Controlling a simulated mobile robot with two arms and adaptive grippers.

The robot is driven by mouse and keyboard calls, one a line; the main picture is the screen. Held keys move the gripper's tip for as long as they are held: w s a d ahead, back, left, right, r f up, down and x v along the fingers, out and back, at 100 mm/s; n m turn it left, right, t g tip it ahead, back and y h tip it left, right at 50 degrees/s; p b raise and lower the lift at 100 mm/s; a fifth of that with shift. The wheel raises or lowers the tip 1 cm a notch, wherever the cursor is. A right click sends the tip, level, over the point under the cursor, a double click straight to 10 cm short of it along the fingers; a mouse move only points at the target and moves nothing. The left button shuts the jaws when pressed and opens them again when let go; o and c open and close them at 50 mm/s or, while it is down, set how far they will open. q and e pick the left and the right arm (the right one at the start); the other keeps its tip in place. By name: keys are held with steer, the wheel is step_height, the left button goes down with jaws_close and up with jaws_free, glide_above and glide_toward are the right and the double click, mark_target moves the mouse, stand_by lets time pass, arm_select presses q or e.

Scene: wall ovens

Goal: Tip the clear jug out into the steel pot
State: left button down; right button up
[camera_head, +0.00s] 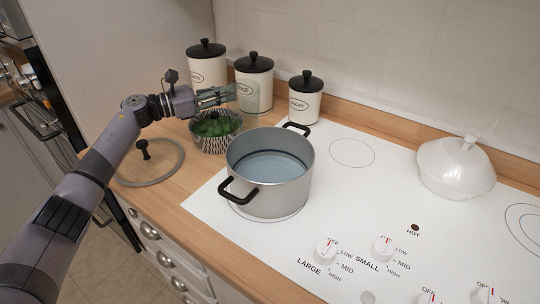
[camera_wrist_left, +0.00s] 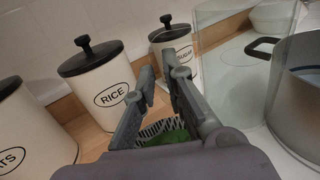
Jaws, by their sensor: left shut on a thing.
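The steel pot (camera_head: 297,183) stands on the white cooktop with its black handles at front left and back right. A smooth pale blue surface shows inside it. The pot is also at the right edge of the left wrist view (camera_wrist_left: 301,105). The clear jug (camera_wrist_left: 232,62) shows as see-through walls just right of my fingers in the wrist view, before the pot. It is very faint in the head view, and I cannot tell its tilt or contents. My left gripper (camera_head: 222,96) is shut on the jug, behind and left of the pot; the fingers (camera_wrist_left: 160,82) hide the gripped part.
A patterned basket of green produce (camera_head: 214,143) stands below my left gripper. Black-lidded canisters (camera_head: 252,88) line the wall. A glass lid (camera_head: 158,170) lies on the counter at left. A white lidded dish (camera_head: 455,170) stands at right; the cooktop between is clear.

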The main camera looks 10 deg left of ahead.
arm_select(q)
steer(key=shift+n, duration=0.3)
steer(key=shift+r+p, duration=1)
steer(key=shift+r, duration=1.95)
